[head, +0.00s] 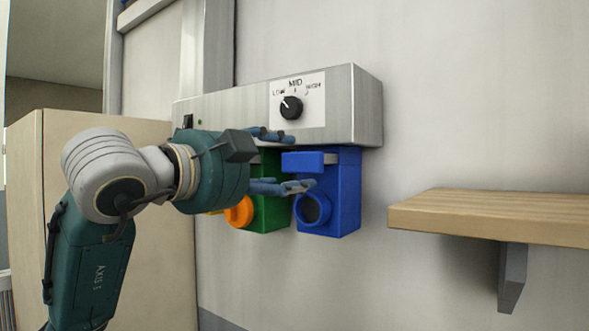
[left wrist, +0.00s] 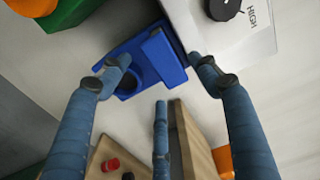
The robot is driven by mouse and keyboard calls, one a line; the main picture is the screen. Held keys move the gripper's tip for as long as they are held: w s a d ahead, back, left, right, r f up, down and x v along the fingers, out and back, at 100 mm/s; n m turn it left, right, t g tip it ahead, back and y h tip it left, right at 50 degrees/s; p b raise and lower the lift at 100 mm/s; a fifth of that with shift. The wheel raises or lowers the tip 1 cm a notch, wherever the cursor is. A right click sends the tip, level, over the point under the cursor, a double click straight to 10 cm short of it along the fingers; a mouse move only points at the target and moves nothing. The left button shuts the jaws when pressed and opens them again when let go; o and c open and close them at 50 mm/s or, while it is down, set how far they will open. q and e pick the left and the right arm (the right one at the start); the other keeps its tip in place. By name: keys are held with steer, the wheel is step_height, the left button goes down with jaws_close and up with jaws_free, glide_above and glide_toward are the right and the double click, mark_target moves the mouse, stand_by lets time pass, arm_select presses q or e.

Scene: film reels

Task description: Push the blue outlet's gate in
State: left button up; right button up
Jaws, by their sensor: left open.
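The blue outlet (head: 346,190) hangs under the grey control box on the wall, its round mouth facing out. Its gate (head: 302,161) is a blue block that sticks out of the outlet's upper front. My left gripper (head: 297,163) is open and empty in front of the outlet, with fingers above and below the gate's height. In the left wrist view the outlet (left wrist: 135,52) and its gate (left wrist: 163,56) show between the spread fingers (left wrist: 160,72). I cannot tell whether any finger touches the outlet. My right gripper is not in view.
The grey box (head: 366,105) has a knob (head: 291,107) marked low, mid, high. A green outlet (head: 270,212) with an orange mouth (head: 240,212) stands left of the blue one, partly behind my gripper. A wooden shelf (head: 480,215) juts out at right. Bare wall lies between.

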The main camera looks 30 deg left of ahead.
arm_select(q)
steer(key=s+a, duration=0.1)
steer(key=s, duration=0.7)
stand_by(0.4)
